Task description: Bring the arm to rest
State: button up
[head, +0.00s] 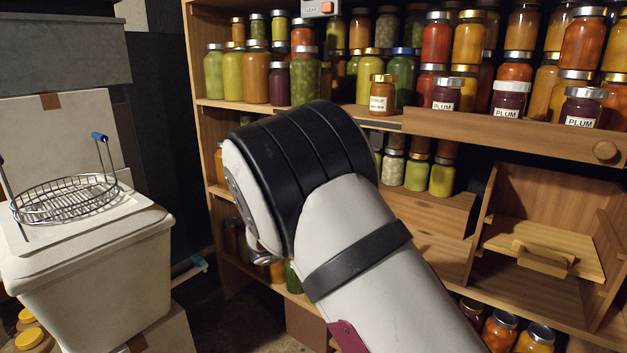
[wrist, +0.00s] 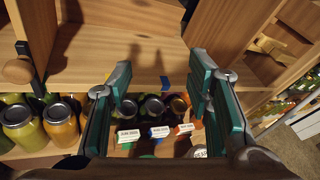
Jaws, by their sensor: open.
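My arm reaches across the middle of the head view toward the wooden shelves, its bent black-and-white joint in front of them. The gripper is hidden there behind the arm. In the wrist view my gripper (wrist: 160,78) is open, its teal-padded fingers wide apart with nothing held between them. Beyond and below the fingers stand several dark-lidded jars with labels (wrist: 157,131) in a row; I cannot tell how far they are from the fingertips.
The shelving holds many filled jars; plum jars (head: 510,98) stand by a wooden ledge with a round knob (head: 606,150). A compartment with a slanted handled board (head: 545,257) is at right. A wire basket (head: 65,200) rests on a white bin (head: 90,268) at left.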

jog(key=s+d+r+m+g+y, duration=0.2)
jog(key=s+d+r+m+g, duration=0.4)
jog(key=s, duration=0.5)
jog(key=s+d+r+m+g+y, duration=0.2)
jog(key=s+d+r+m+y, duration=0.1)
jog(key=s+d+m, duration=0.7)
jog(key=s+a+m+y, duration=0.4)
jog(key=s+m, duration=0.2)
jog(key=s, duration=0.8)
jog(key=s+a+m+y, duration=0.35)
jog(key=s+m, duration=0.25)
jog(key=s, duration=0.9)
notch_tip(320, 180, up, 26)
jog(key=t+p, duration=0.3)
jog(key=p, duration=2.2)
jog(key=shift+w+d+f+t, duration=0.15)
jog(key=shift+d+f+t, duration=0.1)
jog(key=shift+d+t, duration=0.15)
